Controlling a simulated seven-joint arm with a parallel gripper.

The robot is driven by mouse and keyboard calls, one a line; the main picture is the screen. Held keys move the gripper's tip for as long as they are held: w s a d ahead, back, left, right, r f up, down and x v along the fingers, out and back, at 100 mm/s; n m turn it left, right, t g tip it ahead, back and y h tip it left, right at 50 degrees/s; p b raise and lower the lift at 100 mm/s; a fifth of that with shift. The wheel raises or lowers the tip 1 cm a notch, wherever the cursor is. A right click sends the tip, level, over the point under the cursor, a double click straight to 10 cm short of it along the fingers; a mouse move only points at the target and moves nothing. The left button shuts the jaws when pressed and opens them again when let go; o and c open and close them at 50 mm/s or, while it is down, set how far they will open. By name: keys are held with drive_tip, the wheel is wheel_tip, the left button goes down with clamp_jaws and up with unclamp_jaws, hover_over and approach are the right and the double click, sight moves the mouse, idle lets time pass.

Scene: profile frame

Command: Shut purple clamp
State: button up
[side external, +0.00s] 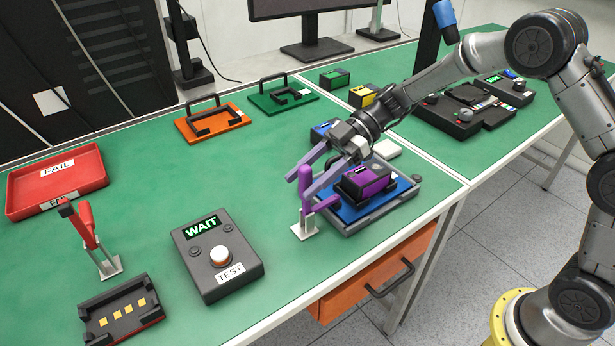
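The purple clamp (306,216) stands on a pale base at the left end of a blue fixture (348,213). Its purple handle points up, and a purple bar reaches right toward the fixture. A purple and black device (366,182) sits in the fixture. My gripper (299,184) comes in from the upper right with its two lilac fingers apart. The fingertips are close to the upper part of the clamp handle, which shows near the gap between them. I cannot tell whether they touch it. The fingers and wrist hide part of the fixture's far side.
A test box (218,257) reading WAIT, a red clamp (90,235) and a black fixture (120,312) stand to the left. A red FAIL tray (85,166) is farther back. Orange (232,124) and green (262,101) handled fixtures lie behind. Green tabletop is clear between them.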

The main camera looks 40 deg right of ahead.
drive_tip(key=v, duration=1.4)
